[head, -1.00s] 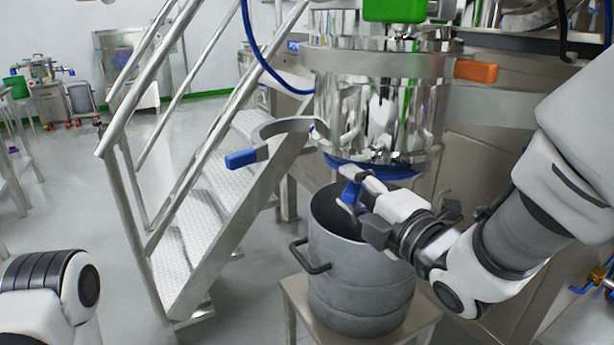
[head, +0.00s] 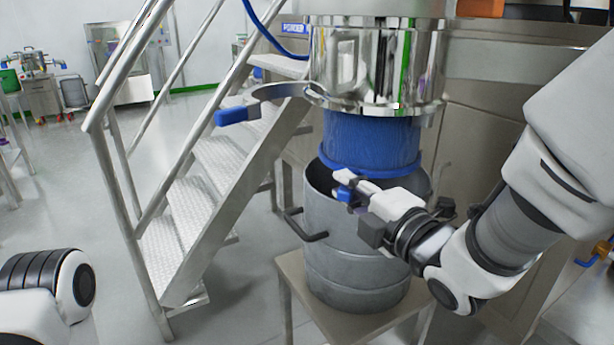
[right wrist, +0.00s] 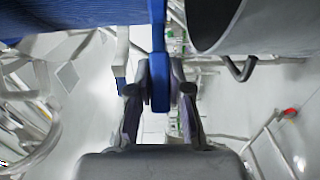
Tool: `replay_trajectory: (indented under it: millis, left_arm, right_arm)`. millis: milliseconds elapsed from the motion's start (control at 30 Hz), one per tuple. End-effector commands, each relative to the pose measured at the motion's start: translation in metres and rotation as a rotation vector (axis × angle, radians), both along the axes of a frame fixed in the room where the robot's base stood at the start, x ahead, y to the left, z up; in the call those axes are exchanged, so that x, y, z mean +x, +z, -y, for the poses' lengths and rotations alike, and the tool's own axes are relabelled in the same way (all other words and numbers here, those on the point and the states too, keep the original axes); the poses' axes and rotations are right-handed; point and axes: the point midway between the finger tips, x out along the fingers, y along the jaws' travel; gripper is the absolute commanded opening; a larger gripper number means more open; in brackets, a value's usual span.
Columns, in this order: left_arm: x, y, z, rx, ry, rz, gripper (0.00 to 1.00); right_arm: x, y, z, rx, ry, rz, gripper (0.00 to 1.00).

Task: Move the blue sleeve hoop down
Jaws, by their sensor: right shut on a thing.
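The blue sleeve (head: 368,140) hangs from the shiny steel cylinder (head: 375,75), stretched downward. Its hoop (head: 350,171) rings its lower end, just over the mouth of the grey drum (head: 355,265). My right gripper (head: 350,188) is shut on the hoop's blue handle tab. In the right wrist view the tab (right wrist: 160,85) stands between the two fingers, and the sleeve (right wrist: 70,15) shows at upper left. The far part of the hoop is hidden by the drum and sleeve. My left gripper is out of view; only part of that arm shows at lower left.
The drum stands on a low steel table (head: 290,268), with its side handle (head: 305,228) facing left. A clamp lever with a blue grip (head: 232,116) sticks out left of the cylinder. Metal stairs with railings (head: 200,190) stand at left. Open floor lies further left.

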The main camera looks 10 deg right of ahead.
Motion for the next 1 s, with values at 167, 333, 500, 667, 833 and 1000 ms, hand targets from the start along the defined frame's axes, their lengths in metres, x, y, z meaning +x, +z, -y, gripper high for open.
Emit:
replay_trajectory:
  millis: [167, 333, 500, 667, 833, 1000]
  left_arm:
    - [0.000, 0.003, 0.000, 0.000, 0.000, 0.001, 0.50]
    - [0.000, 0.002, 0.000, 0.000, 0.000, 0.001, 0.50]
    - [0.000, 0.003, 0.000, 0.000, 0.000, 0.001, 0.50]
    - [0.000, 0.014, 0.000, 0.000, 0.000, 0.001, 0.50]
    - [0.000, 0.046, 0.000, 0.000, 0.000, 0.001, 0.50]
    - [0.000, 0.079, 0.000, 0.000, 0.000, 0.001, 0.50]
  right_arm:
    - [0.001, 0.004, 0.000, 0.001, 0.000, 0.005, 0.00]
    - [0.001, 0.004, 0.000, 0.001, 0.000, 0.005, 0.44]
    - [0.000, 0.004, 0.000, 0.000, 0.000, 0.004, 0.44]
    - [0.000, 0.015, 0.000, 0.000, 0.000, 0.004, 0.44]
    - [0.000, 0.049, 0.000, 0.001, 0.000, 0.005, 0.44]
    - [0.000, 0.082, 0.000, 0.001, 0.000, 0.006, 0.44]
